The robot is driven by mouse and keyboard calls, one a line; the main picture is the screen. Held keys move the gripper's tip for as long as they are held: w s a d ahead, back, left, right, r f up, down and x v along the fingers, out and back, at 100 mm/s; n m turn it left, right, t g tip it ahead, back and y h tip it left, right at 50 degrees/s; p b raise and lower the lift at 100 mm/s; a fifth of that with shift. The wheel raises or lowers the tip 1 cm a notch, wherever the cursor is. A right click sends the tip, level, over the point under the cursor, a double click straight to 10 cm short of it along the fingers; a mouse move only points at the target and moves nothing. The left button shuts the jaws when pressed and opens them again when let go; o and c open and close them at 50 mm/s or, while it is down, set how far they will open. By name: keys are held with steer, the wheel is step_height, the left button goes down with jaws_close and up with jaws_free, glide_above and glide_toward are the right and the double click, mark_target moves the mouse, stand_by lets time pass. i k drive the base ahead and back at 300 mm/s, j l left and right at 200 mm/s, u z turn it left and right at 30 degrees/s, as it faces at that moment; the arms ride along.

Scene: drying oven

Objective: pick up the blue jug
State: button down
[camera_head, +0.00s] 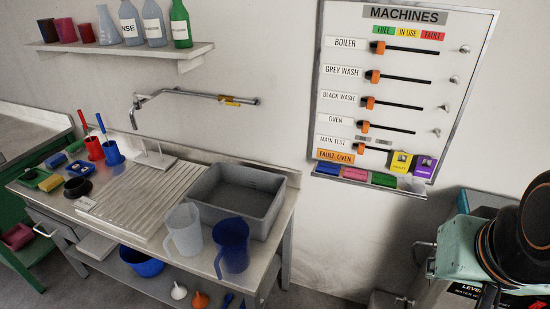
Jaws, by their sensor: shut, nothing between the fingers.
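The blue jug (232,248) is dark blue and see-through. It stands upright near the front right corner of the workbench (283,215), with its handle towards the left. A clear whitish jug (184,228) stands close beside it on the left. The grey basin (262,203) is just behind both jugs. I cannot make out my gripper in the head view, so its place relative to the blue jug does not show.
A ribbed drainboard (140,200) lies left of the basin. Red cup (94,148) and blue cup (112,152) hold brushes at the back left. A wall tap (195,94) reaches over the bench. A teal-topped machine (465,247) stands at right. Funnels (179,291) lie below.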

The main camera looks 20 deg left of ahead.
mark_target(231, 237)
steer(key=j+u, duration=0.1)
steer(key=u, duration=1.35)
